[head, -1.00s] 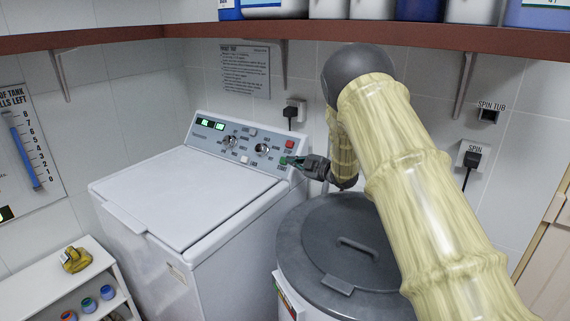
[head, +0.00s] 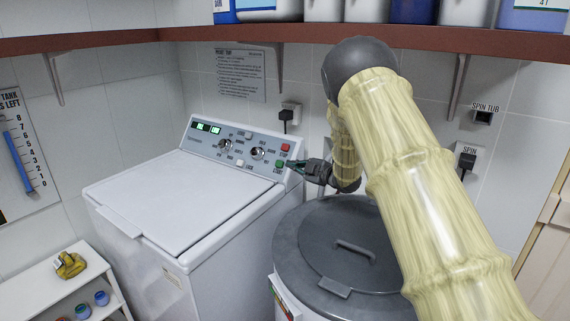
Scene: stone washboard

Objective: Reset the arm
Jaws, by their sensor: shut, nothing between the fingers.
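My gripper (head: 297,166) is at the right end of the washing machine's control panel (head: 238,148), close to the green button (head: 280,164). It is small in the view, and I cannot tell whether its tips touch the panel. The fingers look shut with nothing between them. My arm reaches in from the lower right, bends at a dark grey joint, and comes down to the gripper. The washing machine (head: 170,200) is white with its lid closed.
A round spin tub (head: 300,240) with a grey lid stands right of the washer, under my arm. A brown shelf (head: 270,33) with bottles runs above. A small white rack (head: 38,280) with a yellow item (head: 69,265) stands lower left. Plugged sockets (head: 467,158) are on the wall.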

